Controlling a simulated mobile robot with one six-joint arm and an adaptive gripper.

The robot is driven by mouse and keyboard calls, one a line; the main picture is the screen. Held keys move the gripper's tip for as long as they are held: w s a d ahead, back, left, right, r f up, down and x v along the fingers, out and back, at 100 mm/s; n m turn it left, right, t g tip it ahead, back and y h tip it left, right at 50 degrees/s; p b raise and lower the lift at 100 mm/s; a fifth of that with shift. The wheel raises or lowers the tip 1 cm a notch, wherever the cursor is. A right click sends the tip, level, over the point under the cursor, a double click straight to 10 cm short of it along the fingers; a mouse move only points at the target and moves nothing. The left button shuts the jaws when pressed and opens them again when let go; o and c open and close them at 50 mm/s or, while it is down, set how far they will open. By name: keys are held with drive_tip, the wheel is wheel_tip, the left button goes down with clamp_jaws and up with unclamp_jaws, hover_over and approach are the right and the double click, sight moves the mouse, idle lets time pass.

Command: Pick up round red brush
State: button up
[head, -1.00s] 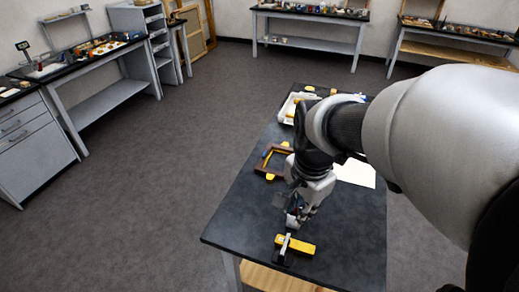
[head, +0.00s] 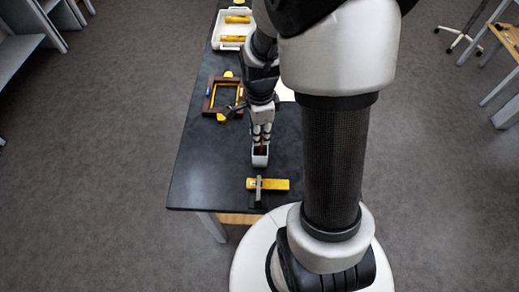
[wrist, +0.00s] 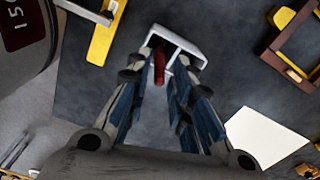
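A red thing, likely the round red brush (wrist: 159,66), stands in a small white open-topped holder (head: 260,161) near the front of the black table. The holder's rim (wrist: 182,40) also shows in the wrist view. My gripper (head: 262,137) points down over the holder. In the wrist view, its two fingers (wrist: 168,62) are apart, with the red thing between them, nearer the left finger. I see no clear grip on it. The brush's lower part is hidden in the holder, and its head view is mostly blocked by the fingers.
A yellow block with a grey clamp-like piece (head: 270,184) lies just in front of the holder. A brown frame with yellow pieces (head: 222,95) lies behind left. A white tray with yellow rolls (head: 233,40) is at the back. The black table (head: 200,165) is bare left of the holder.

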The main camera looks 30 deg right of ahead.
drive_tip(key=b, duration=0.2)
hover_over(260, 155)
drive_tip(key=shift+w+d+f, duration=0.1)
drive_tip(key=shift+w+f, duration=0.05)
drive_tip(key=shift+f, duration=1.35)
drive_tip(key=shift+w+d+f, duration=0.1)
drive_tip(key=shift+w+f, duration=0.05)
drive_tip(key=shift+f, duration=1.35)
drive_tip(key=shift+r, duration=0.1)
drive_tip(key=shift+c, duration=0.3)
clamp_jaws()
